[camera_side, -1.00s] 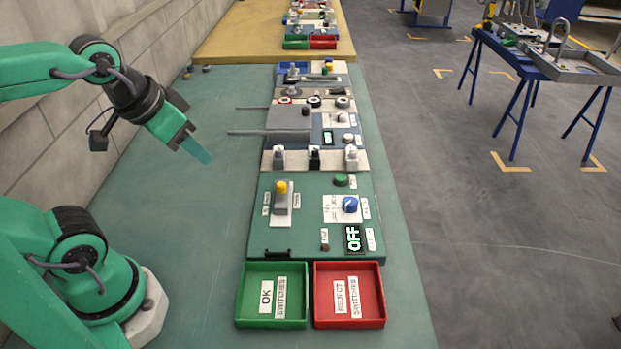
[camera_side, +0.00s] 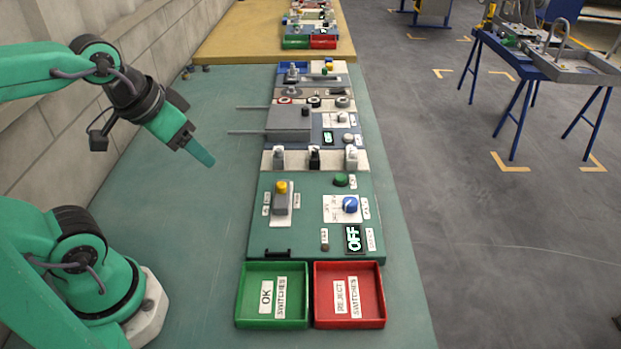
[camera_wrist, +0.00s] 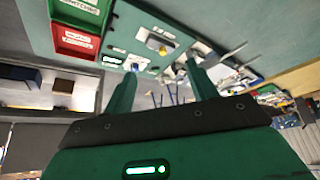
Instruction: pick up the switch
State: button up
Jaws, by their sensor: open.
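A grey switch with a yellow top (camera_side: 282,200) stands on a white plate at the left of the green panel (camera_side: 310,240) in the side view. It also shows in the wrist view (camera_wrist: 157,45), ahead of and between the fingers. Several other switches stand in a row on a white strip behind it, such as the middle one, with a dark body (camera_side: 314,157). My gripper (camera_side: 208,160) hangs in the air to the left of the panel, clear of everything. In the wrist view my gripper (camera_wrist: 161,70) has its two green fingers apart with nothing between them.
A green tray marked OK switches (camera_side: 243,297) and a red tray marked reject switches (camera_side: 378,297) sit in front of the panel. A grey box (camera_side: 288,122) with two rods poking left stands further back. The bench left of the panel is clear.

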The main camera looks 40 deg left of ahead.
jog(key=shift+w, duration=0.1)
jog(key=n+g, duration=0.5)
jog(key=n, duration=0.1)
send_over(278, 150)
jog(key=f, duration=1)
jog(key=shift+s+d+f, duration=0.25)
jog(key=shift+s+f, duration=0.1)
jog(key=shift+w+a+f+n+g, duration=0.25)
jog(key=shift+w+f+n+g, duration=0.05)
jog(key=shift+f, duration=4.1)
jog(key=c, duration=1.2)
